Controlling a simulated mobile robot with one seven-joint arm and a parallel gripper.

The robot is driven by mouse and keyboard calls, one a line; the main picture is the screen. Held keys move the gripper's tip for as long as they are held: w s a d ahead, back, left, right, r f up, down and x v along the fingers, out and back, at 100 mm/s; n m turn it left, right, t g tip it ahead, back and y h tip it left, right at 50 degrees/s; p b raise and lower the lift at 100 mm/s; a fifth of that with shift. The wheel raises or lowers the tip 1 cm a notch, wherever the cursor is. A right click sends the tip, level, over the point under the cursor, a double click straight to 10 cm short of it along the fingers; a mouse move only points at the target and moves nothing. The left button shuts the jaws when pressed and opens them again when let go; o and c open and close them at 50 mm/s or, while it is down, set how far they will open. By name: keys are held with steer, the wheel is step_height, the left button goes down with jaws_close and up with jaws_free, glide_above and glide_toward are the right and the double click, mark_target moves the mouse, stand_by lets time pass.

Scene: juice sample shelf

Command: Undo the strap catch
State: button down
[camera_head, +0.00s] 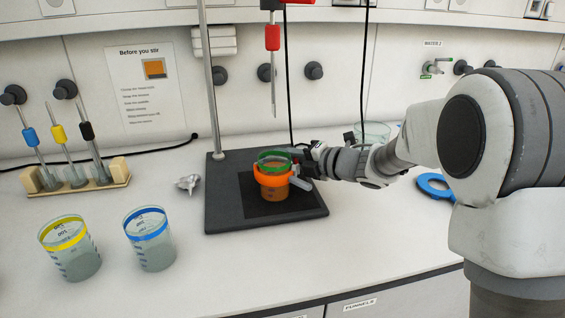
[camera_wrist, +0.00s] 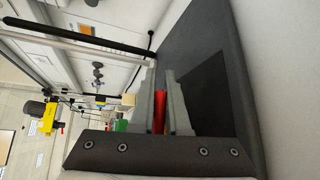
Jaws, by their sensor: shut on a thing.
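A beaker with a green rim (camera_head: 277,156) and orange-brown contents stands on the dark stand base. An orange strap (camera_head: 271,177) runs around it. My gripper (camera_head: 301,165) reaches in from the right, close against the beaker's right side. In the wrist view my gripper (camera_wrist: 161,108) is shut on a narrow red piece (camera_wrist: 159,112), seemingly the strap catch. My fingers partly hide it, and I cannot tell whether the catch is fastened. A green patch (camera_wrist: 121,125) shows left of my fingers.
The stand base (camera_head: 228,205) carries a tall rod (camera_head: 209,90). A red-topped stirrer (camera_head: 272,40) hangs above the beaker. Yellow-rimmed (camera_head: 69,250) and blue-rimmed (camera_head: 150,242) beakers stand left. The front counter is clear.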

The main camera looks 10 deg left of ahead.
steer(key=t+b, duration=0.1)
steer(key=d+m+h+b, duration=0.1)
steer(key=m+t+b, duration=0.1)
steer(key=b, duration=0.1)
steer(key=shift+w+d+f+t+h, duration=0.15)
steer(key=shift+w+f+t+h, duration=0.15)
steer(key=shift+f+h, duration=0.1)
steer(key=m+b, duration=0.1)
steer(key=d+m+t+h+b, duration=0.1)
steer(key=shift+w+r+t+h+b, duration=0.2)
steer(key=shift+t+h+b, duration=0.1)
steer(key=shift+b, duration=0.05)
steer(key=shift+w+d+r+m+t+h+b, duration=0.1)
steer(key=shift+d+m+t+h+b, duration=0.35)
steer(key=shift+m+t+h+b, duration=0.3)
steer(key=shift+d+m+h, duration=0.15)
steer(key=shift+m+h, duration=0.1)
steer(key=c, duration=0.9)
jaws_free()
steer(key=shift+r, duration=0.1)
